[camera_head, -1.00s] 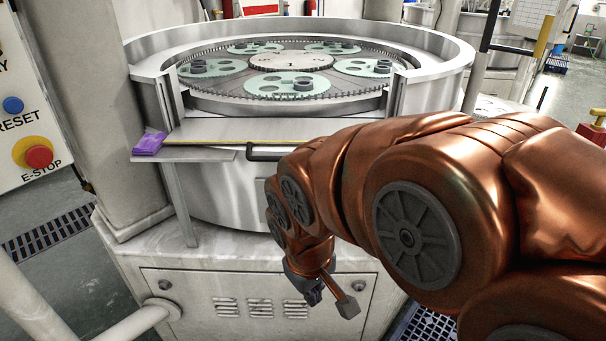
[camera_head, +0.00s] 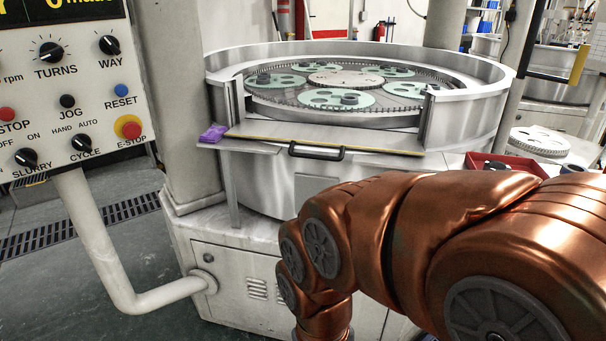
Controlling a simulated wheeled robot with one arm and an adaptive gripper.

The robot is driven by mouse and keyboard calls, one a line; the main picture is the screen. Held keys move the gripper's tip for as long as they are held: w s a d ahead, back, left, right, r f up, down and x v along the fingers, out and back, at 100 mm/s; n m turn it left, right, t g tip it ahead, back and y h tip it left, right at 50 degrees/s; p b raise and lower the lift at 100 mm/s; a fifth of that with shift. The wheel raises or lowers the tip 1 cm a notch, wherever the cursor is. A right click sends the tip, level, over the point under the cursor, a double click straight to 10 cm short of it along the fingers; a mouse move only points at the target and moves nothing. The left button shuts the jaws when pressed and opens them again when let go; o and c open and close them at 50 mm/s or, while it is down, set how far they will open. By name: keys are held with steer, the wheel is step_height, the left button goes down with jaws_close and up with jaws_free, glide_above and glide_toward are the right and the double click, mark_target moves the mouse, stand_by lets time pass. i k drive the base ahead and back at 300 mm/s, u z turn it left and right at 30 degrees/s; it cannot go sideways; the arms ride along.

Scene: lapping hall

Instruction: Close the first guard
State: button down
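The guard (camera_head: 330,134) is a flat metal panel with a yellow front edge and a black bar handle (camera_head: 316,152). It lies lowered, roughly level, in front of the gap in the round rim (camera_head: 480,105) of the lapping machine, so the gap stands open. Through the gap, pale green carrier discs (camera_head: 338,99) show on the toothed plate. My copper arm reaches in from the lower right and bends down in front of the machine, below the handle. My gripper is below the bottom edge of the picture, so its fingers are hidden.
A control panel (camera_head: 75,95) with knobs and a red E-STOP button stands at the left on a bent pipe (camera_head: 95,240). A purple cloth (camera_head: 213,134) lies at the guard's left end. A red tray (camera_head: 505,167) and a white toothed disc stack (camera_head: 540,140) are at the right.

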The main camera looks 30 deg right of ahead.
mark_target(381, 140)
steer(key=u, duration=1.6)
steer(key=i, duration=1.15)
steer(key=z, duration=2)
